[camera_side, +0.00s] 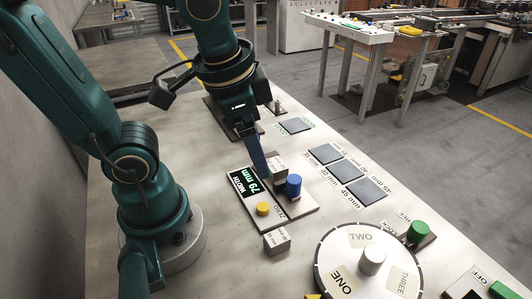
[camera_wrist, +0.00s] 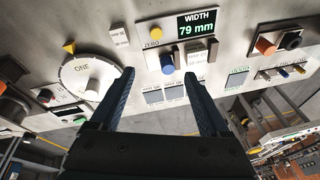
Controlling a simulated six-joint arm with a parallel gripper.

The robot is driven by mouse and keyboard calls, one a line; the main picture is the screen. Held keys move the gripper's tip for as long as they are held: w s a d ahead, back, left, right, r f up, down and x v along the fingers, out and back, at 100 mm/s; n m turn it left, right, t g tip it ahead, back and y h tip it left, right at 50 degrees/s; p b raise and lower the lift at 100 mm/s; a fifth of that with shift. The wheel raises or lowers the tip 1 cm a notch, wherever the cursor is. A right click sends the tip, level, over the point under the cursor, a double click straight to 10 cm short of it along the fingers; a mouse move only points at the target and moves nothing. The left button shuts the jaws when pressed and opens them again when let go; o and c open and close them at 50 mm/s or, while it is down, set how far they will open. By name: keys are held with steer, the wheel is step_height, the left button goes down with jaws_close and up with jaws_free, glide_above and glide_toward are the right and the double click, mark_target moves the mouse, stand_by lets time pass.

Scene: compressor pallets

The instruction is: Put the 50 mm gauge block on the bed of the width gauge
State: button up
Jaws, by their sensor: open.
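The width gauge (camera_side: 240,195) lies on the bench, with a display reading 79 mm, a yellow ZERO button (camera_side: 263,209) and a blue knob (camera_side: 293,185). A pale labelled block (camera_side: 279,166) is beside the blue knob, at the gauge's far end; it also shows in the wrist view (camera_wrist: 196,56). A second pale block (camera_side: 277,241) stands on the bench in front of the gauge, and in the wrist view (camera_wrist: 119,37). Their printed sizes are too small to read surely. My gripper (camera_wrist: 159,73) is open, its fingers apart and empty, close above the gauge's far side.
Dark pads marked in mm (camera_side: 345,170) lie right of the gauge. A dial (camera_side: 325,258) marked ONE, TWO, THREE stands at the front right, with a green knob (camera_side: 418,231) beside it. An OFF switch box (camera_side: 478,287) sits at the corner.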

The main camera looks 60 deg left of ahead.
steer(key=n, duration=0.1)
steer(key=n+t, duration=0.1)
steer(key=s+n+t+h, duration=0.1)
steer(key=shift+d+r, duration=0.1)
steer(key=shift+d, duration=0.15)
